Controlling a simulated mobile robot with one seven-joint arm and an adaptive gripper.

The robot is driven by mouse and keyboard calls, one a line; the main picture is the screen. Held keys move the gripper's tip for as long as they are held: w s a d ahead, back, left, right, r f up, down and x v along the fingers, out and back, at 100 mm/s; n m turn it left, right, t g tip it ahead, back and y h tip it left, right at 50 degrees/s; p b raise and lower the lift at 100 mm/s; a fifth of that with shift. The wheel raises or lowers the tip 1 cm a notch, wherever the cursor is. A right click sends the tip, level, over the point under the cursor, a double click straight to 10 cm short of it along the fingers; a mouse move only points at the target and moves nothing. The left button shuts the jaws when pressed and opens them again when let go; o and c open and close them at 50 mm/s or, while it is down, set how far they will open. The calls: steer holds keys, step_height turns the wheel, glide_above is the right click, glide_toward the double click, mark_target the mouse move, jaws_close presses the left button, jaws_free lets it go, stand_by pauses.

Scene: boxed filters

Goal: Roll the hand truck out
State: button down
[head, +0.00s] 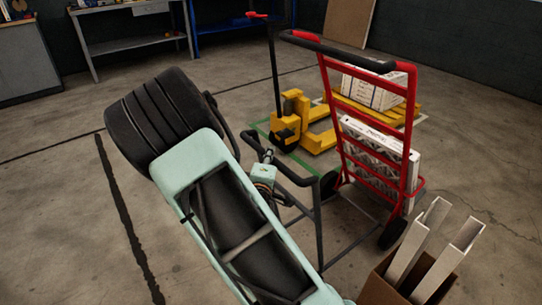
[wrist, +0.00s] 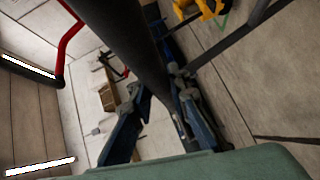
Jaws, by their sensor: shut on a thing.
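The red hand truck (head: 412,120) stands upright at right in the head view, with a black top grip bar and dark wheels. White boxed filters (head: 372,150) show behind its red rails. A red bar with a dark end, apparently part of it, shows in the wrist view (wrist: 71,38). My gripper (head: 265,172) is shut on the black handle (head: 296,178) of a grey frame left of the red truck. In the wrist view the thick dark handle (wrist: 128,42) passes between my gripper's fingers (wrist: 155,115). My arm hides part of the frame.
A yellow pallet jack (head: 290,122) stands behind, with a white box on a yellow pallet (head: 415,112). A cardboard box (head: 385,289) holding white channels stands at front right. Workbenches (head: 125,45) line the back wall. Floor at far left is clear.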

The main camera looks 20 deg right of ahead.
steer(key=shift+a+f, duration=0.1)
steer(key=shift+f, duration=0.05)
steer(key=c, duration=1.8)
jaws_free()
steer(key=v, duration=0.7)
steer(key=shift+s, duration=0.3)
